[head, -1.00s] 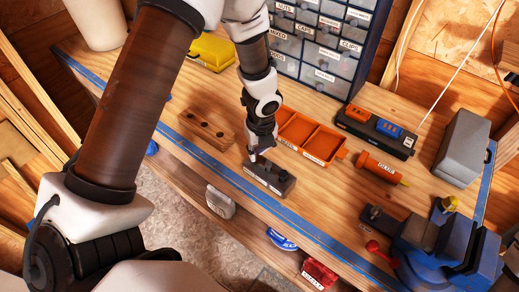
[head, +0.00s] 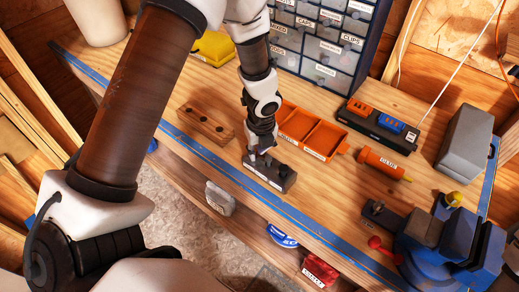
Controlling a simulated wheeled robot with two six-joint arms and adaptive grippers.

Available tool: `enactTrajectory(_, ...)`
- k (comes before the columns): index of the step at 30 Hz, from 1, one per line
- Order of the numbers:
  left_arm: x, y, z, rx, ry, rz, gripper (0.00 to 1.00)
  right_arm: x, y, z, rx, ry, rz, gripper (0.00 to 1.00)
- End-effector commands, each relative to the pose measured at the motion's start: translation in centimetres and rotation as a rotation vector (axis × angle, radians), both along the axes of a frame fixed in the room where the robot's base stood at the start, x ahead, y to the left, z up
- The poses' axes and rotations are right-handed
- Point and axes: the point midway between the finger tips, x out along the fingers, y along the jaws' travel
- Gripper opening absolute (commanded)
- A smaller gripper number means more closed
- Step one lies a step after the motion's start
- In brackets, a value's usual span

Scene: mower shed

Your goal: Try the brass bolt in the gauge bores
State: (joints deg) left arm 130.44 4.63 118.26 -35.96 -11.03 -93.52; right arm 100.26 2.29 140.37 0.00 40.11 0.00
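The gauge block (head: 281,182), a dark grey block with pale labels on its front face, lies on the bench near its blue front edge. My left gripper (head: 261,157) points down at the left part of the block's top, very close to it; I cannot tell whether it touches. Its fingers are small and dark here, so I cannot see whether they are open or shut. No brass bolt can be made out; the fingertips and the bore beneath are hidden or too small to read. My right gripper is not in view.
A wooden block with several holes (head: 205,127) lies left of the gripper. An orange divided tray (head: 325,141) is close on the right. Further right are a black holder (head: 376,126), an orange cylinder (head: 381,162), a grey box (head: 464,143) and a blue vise (head: 440,255). Drawers stand behind.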

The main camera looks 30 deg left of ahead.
Motion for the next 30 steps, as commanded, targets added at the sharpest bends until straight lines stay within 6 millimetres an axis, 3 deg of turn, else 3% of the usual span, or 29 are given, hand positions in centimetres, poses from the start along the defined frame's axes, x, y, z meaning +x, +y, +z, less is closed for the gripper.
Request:
enactTrajectory(1,-0.1,0.0,0.0,0.000,0.002,0.000,0.54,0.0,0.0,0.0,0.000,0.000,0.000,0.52)
enactTrajectory(3,-0.1,0.0,0.0,0.000,0.002,0.000,0.69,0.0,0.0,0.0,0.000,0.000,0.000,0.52)
enactTrajectory(14,0.0,0.0,0.6,0.001,0.000,0.001,0.69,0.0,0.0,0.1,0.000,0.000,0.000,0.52)
enactTrajectory(17,0.0,-0.1,2.2,0.002,-0.003,0.001,0.69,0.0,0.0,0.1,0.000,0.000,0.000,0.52)
enactTrajectory(25,-0.4,-0.5,9.0,0.000,-0.004,0.001,0.69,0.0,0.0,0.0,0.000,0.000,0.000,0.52)
enactTrajectory(30,-0.5,-0.7,11.5,0.000,0.000,0.000,0.69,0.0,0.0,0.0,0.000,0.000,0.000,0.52)
